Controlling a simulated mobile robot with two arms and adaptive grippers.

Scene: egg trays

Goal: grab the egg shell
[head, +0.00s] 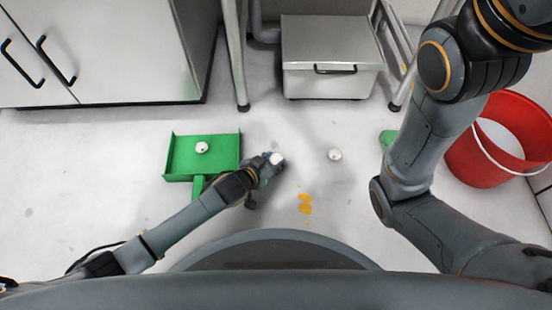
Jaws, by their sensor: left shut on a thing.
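A white egg shell piece (277,158) is at the fingertips of my left gripper (272,164), which is shut on it just right of the green dustpan (219,146). A second white shell piece (201,147) lies in the dustpan. A third white shell piece (335,154) lies on the floor to the right of the left gripper. My right arm comes down the right side, and its gripper cannot be made out.
Yellow yolk spots (305,203) lie on the floor in front of my base. A red bucket (462,157) stands at the right, with a green object (387,138) partly behind my right arm. A white cabinet (120,45) and a grey bin (331,83) stand at the back.

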